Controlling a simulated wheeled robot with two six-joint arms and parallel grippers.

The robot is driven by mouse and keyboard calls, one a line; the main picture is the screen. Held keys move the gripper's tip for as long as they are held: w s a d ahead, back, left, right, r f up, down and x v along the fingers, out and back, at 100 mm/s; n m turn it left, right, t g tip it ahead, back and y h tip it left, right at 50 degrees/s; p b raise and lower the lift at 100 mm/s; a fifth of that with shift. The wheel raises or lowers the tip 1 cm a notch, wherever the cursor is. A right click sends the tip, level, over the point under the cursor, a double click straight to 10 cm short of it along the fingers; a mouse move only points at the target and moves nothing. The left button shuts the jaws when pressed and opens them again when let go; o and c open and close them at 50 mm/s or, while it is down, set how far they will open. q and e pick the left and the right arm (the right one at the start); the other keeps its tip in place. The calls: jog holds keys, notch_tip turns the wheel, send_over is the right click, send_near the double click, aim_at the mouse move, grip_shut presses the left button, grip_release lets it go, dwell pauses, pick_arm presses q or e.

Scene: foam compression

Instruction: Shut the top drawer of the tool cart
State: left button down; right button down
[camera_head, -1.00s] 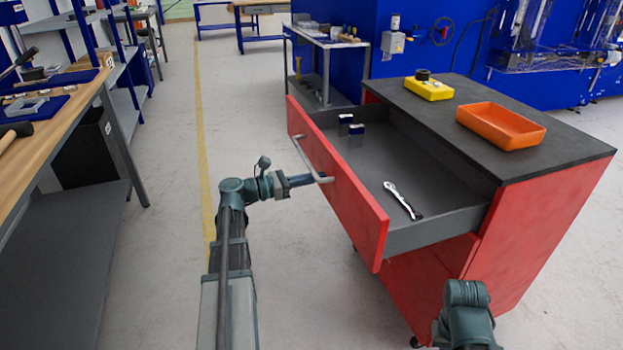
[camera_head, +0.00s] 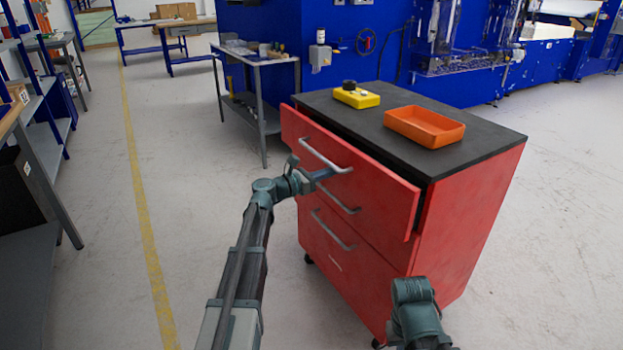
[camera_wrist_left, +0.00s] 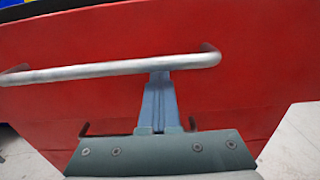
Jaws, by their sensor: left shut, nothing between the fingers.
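The red tool cart (camera_head: 465,225) stands at the middle right with a black top. Its top drawer (camera_head: 385,186) sticks out by a small gap, and its inside is hidden from view. The drawer's handle (camera_head: 325,156) is a grey metal bar, which also crosses the left wrist view (camera_wrist_left: 110,69). My left gripper (camera_head: 326,173) is shut and empty, with its fingertips at the drawer front just by the handle bar. In the left wrist view the shut fingers (camera_wrist_left: 160,95) reach up to the bar; I cannot tell if they press on the red panel. Only part of my right arm shows at the bottom.
An orange tray (camera_head: 425,127) and a yellow box (camera_head: 356,97) with a black knob lie on the cart top. Lower drawers with handles sit below. A grey side table (camera_head: 262,62) stands behind the cart. The floor to the left is clear.

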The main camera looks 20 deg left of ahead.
aim_at(347, 166)
pick_arm(q)
jog(key=x, duration=0.4)
jog(key=shift+w+d, duration=0.2)
jog(key=shift+w, duration=0.05)
jog(key=shift+w+d, duration=0.2)
jog(key=shift+w, duration=0.05)
jog(key=shift+w+r, duration=0.1)
